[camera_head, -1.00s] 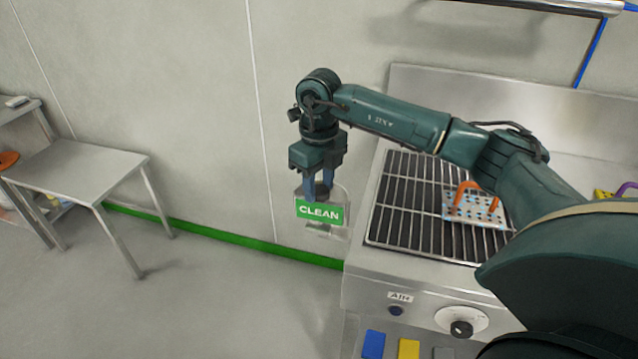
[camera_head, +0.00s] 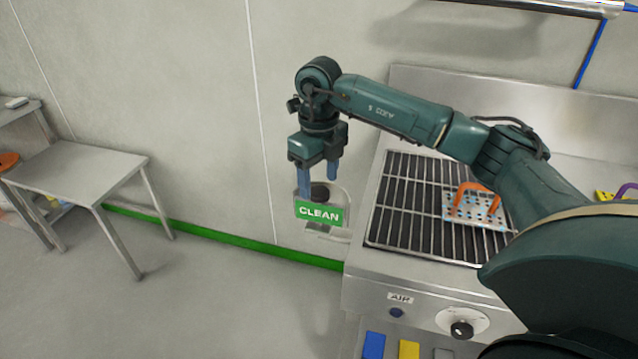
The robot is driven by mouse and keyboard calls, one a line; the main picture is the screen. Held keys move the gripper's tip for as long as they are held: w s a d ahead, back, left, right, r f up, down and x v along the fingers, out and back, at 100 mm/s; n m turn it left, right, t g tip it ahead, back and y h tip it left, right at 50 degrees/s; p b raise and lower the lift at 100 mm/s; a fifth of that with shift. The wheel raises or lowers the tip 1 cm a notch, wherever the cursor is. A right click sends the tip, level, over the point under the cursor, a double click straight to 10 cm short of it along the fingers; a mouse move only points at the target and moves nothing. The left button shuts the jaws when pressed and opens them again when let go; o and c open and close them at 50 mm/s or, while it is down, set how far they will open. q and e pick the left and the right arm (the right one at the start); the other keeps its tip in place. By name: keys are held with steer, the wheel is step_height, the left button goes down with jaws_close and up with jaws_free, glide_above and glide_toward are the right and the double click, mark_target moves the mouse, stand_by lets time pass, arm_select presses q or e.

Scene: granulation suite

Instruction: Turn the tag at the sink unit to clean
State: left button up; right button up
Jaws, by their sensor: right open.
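The tag (camera_head: 319,213) is a green plate with white letters reading CLEAN, facing me. It sits on a clear holder with a dark round knob (camera_head: 319,191) above it, at the left side of the steel sink unit (camera_head: 372,283). My right gripper (camera_head: 319,180) points down just above the tag, its blue fingers spread apart on either side of the knob. It is open and holds nothing. My left gripper is not in view.
A black grate (camera_head: 408,215) covers the unit's top, with a perforated plate with an orange handle (camera_head: 477,205) on it. A dial (camera_head: 461,325) and an AIR label are on the front. A steel table (camera_head: 75,170) stands at left; floor between is clear.

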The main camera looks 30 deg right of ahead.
step_height(320, 180, up, 11)
stand_by(0.3)
steer(key=shift+r, duration=0.1)
